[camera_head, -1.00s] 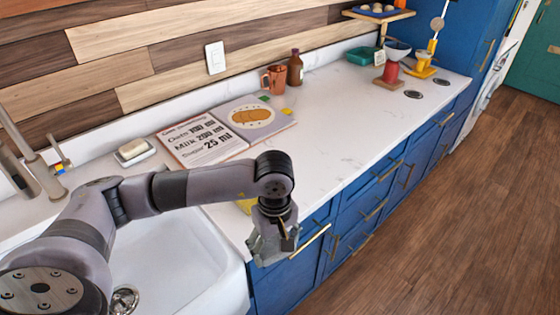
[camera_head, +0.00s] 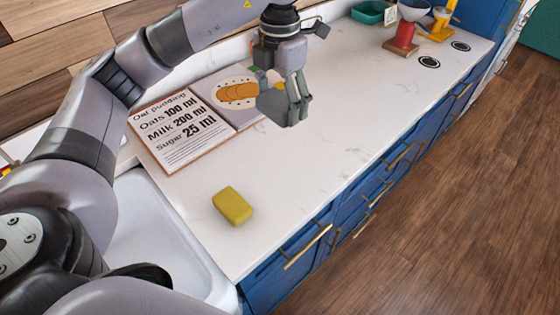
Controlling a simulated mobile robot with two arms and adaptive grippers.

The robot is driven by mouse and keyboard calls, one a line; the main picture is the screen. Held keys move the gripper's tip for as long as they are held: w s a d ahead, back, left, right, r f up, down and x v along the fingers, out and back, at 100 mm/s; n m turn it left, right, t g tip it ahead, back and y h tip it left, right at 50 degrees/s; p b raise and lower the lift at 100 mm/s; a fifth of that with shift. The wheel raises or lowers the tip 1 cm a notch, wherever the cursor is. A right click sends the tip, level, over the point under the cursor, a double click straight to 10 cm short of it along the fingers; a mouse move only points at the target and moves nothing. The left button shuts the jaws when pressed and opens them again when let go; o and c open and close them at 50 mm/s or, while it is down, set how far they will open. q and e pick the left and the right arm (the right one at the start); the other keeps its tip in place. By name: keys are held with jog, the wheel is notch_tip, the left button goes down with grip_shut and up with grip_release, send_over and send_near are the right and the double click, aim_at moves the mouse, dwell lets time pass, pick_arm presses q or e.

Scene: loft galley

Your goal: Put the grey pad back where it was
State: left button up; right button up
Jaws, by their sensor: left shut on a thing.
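My left gripper (camera_head: 298,98) hangs fingers-down over the white counter, near the right edge of the open recipe book. It is shut on a grey pad (camera_head: 272,104), a flat dark grey piece held at the fingers. The pad appears to be above the counter, and its far side is hidden by the fingers. My right gripper is not in view.
A yellow sponge (camera_head: 232,206) lies on the counter (camera_head: 310,170) near the sink (camera_head: 150,235). The recipe book (camera_head: 180,130) lies open at the back. A teal tray (camera_head: 368,12) and a red stand (camera_head: 402,36) are farther right. The middle of the counter is clear.

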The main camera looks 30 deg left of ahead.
pick_arm(q)
send_over(280, 173)
notch_tip(280, 173, down, 6)
notch_tip(280, 173, down, 8)
jog(key=shift+a+f+p, duration=0.1)
jog(key=shift+f+p, duration=0.15)
jog(key=shift+p, duration=0.95)
notch_tip(280, 173, down, 5)
jog(key=shift+r+p, duration=0.1)
jog(key=shift+p, duration=0.45)
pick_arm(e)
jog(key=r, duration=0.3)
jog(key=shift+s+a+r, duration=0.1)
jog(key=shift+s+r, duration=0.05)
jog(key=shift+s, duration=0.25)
pick_arm(q)
jog(key=o, duration=1.1)
jog(key=shift+o, duration=0.2)
